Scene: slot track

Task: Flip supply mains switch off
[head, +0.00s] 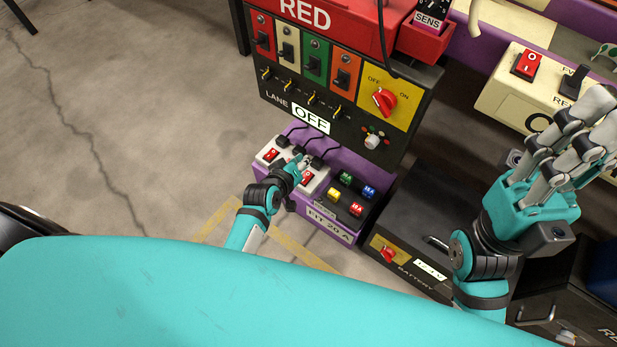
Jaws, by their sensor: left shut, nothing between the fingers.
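A double socket plate (267,161) with black plugs sits in the purple bin marked FIT 20 A. It has two red rocker switches, one at the left (271,155) and one at the right (307,178). I cannot read which is the supply mains switch or which way either rocker sits. My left gripper (300,168) is shut and empty, over the middle of the plate beside the right rocker and partly covering the plate. I cannot tell if it touches. My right gripper (596,112) is raised at the right, away from the plate; its closure is unclear.
Above stands the black panel with a red rotary knob (384,102) marked OFF and ON and an OFF label (310,118). Coloured fuses (346,179) fill the bin's right side. A black battery box (424,205) stands to its right. A cream box (505,95) has a red rocker.

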